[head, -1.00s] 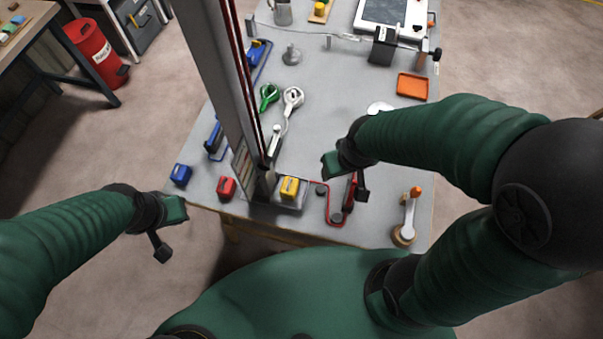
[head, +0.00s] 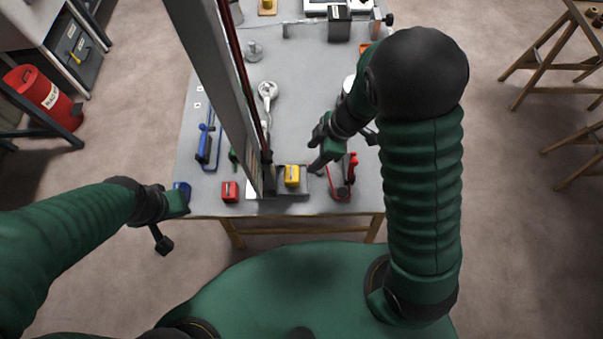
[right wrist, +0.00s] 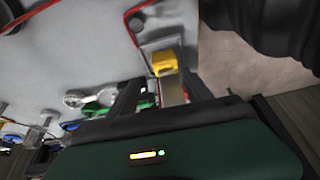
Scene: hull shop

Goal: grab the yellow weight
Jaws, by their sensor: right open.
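The yellow weight (head: 292,177) sits upright on the grey plate (head: 299,192) at the foot of the tall post, near the table's front edge. It also shows in the right wrist view (right wrist: 164,62), just beyond the fingers. My right gripper (head: 317,160) is open and empty, a little to the right of the weight and apart from it. In the right wrist view its two dark fingers (right wrist: 160,88) point toward the weight. My left gripper (head: 168,222) is off the table's front left corner, and its jaw opening is unclear.
The tall grey post (head: 222,100) rises just left of the yellow weight. A red weight (head: 229,191) and a blue weight (head: 182,187) stand further left. A red-handled tool (head: 349,172) lies to the right. A blue clamp (head: 206,145) lies at the left edge.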

